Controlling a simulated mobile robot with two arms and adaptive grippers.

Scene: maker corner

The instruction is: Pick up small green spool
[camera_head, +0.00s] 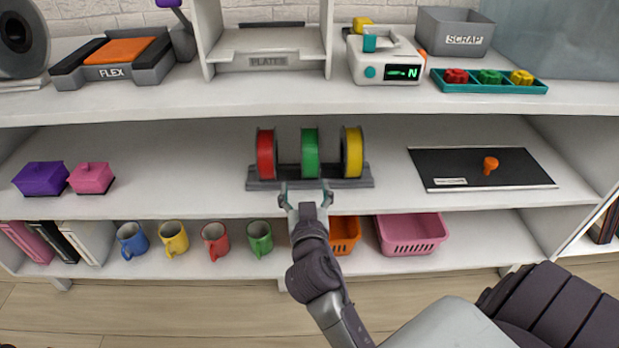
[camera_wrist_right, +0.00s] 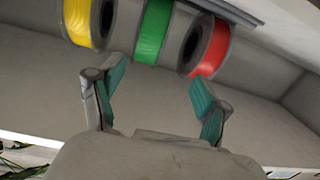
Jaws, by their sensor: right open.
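The small green spool (camera_head: 310,152) stands upright in the middle of a grey rack (camera_head: 366,182) on the middle shelf, between a red spool (camera_head: 266,155) and a yellow spool (camera_head: 352,154). My right gripper (camera_head: 306,187) is in front of the rack, in line with the green spool. In the right wrist view the right gripper (camera_wrist_right: 157,75) is open and empty, and the green spool (camera_wrist_right: 153,32) is beyond and between its fingertips, apart from them. My left gripper is not in view.
Purple (camera_head: 41,177) and pink (camera_head: 91,177) boxes sit at the left of the shelf, and a black board (camera_head: 440,163) with an orange knob at the right. Mugs and a pink basket (camera_head: 412,232) are on the shelf below. The shelf beside the rack is clear.

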